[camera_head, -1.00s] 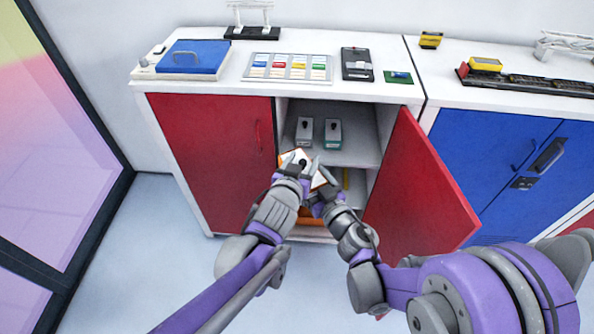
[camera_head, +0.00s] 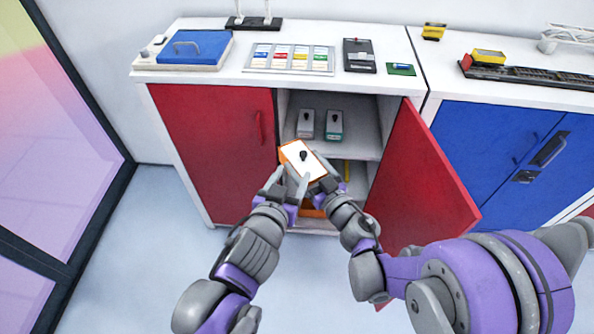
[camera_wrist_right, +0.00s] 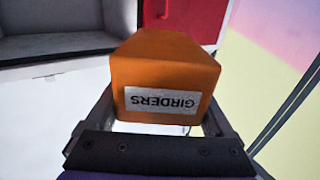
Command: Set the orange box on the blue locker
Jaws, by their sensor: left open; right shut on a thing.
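The orange box (camera_head: 300,150) has a pale top with a dark knob and is tilted, held in front of the open red locker. In the right wrist view the orange box (camera_wrist_right: 165,72) carries an upside-down "GIRDERS" label and sits between the fingers. My right gripper (camera_head: 317,184) is shut on it; the wrist view also shows the gripper (camera_wrist_right: 160,122). My left gripper (camera_head: 285,184) is open, just at the box's near left side; contact cannot be told. The blue locker (camera_head: 490,150) stands at the right, doors closed, its white top (camera_head: 450,78) partly free.
The red door (camera_head: 425,185) stands open between box and blue locker. Two grey-fronted boxes (camera_head: 320,125) are on the shelf inside. Another orange thing (camera_head: 312,211) shows lower down. A yellow block (camera_head: 433,31) and a track with a yellow vehicle (camera_head: 488,57) stand on the blue locker's top.

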